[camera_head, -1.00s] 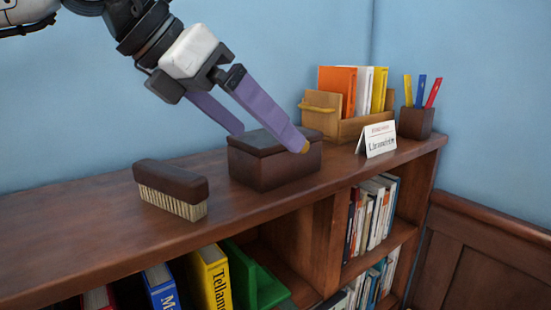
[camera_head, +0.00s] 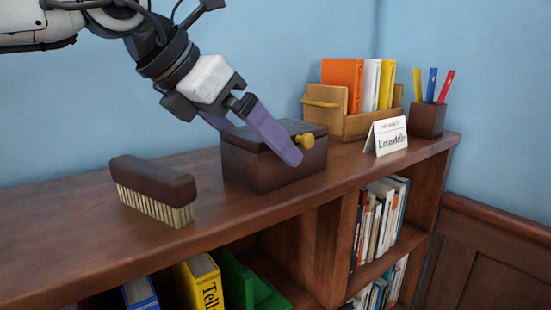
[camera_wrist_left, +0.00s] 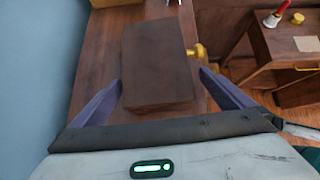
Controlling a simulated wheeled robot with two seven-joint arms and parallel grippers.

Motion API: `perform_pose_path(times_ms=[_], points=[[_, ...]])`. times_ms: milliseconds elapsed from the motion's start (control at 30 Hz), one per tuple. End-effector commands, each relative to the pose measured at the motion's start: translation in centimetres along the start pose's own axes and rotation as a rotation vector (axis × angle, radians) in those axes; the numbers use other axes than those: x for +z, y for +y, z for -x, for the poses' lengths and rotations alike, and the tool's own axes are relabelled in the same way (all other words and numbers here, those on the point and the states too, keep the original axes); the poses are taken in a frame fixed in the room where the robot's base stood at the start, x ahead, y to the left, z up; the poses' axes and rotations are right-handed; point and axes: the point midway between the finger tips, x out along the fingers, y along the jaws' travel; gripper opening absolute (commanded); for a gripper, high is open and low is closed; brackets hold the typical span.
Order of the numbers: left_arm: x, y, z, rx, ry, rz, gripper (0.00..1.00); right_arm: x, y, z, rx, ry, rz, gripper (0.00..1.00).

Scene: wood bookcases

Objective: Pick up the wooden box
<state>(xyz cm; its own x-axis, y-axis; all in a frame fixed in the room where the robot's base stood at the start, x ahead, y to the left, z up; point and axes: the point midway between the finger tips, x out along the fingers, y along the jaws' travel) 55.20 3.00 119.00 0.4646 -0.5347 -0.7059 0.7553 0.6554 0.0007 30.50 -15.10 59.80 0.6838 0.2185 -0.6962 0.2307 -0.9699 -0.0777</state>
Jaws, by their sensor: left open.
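The dark wooden box (camera_head: 262,172) with a brass knob (camera_head: 305,141) sits on top of the bookcase in the head view. My left gripper (camera_head: 258,142) is open around the box, with one purple finger in front of it and the other mostly hidden behind it. In the left wrist view the box (camera_wrist_left: 158,62) lies between the two spread fingers, near their tips (camera_wrist_left: 160,85). A gap shows on each side, and I cannot tell whether either finger touches it. My right gripper is not in view.
A brush (camera_head: 152,188) lies left of the box on the bookcase top (camera_head: 60,230). To the right are a folder holder (camera_head: 362,126), a white card (camera_head: 388,136) and a pen cup (camera_head: 427,119). Books fill the shelves below. The wrist view shows a desk with a bell (camera_wrist_left: 277,14).

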Motion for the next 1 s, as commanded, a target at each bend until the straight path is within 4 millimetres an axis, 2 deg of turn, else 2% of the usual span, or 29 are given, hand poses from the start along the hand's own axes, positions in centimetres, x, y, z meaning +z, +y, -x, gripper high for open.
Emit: perform_pose_path(times_ms=[300,600,900,967,1000], points=[[-0.2,0.3,-4.4,-0.002,0.004,0.0,1.0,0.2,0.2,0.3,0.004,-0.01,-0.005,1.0],[-0.2,0.4,-4.9,-0.001,0.001,0.001,1.0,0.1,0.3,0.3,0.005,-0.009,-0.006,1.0],[-0.2,0.4,-4.9,-0.001,0.001,0.001,0.49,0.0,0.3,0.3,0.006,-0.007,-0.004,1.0],[-0.2,0.4,-4.9,-0.001,0.001,0.001,0.39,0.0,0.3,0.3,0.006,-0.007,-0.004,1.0],[0.1,0.4,-4.7,0.0,-0.005,0.0,0.39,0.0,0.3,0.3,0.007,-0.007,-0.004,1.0]])
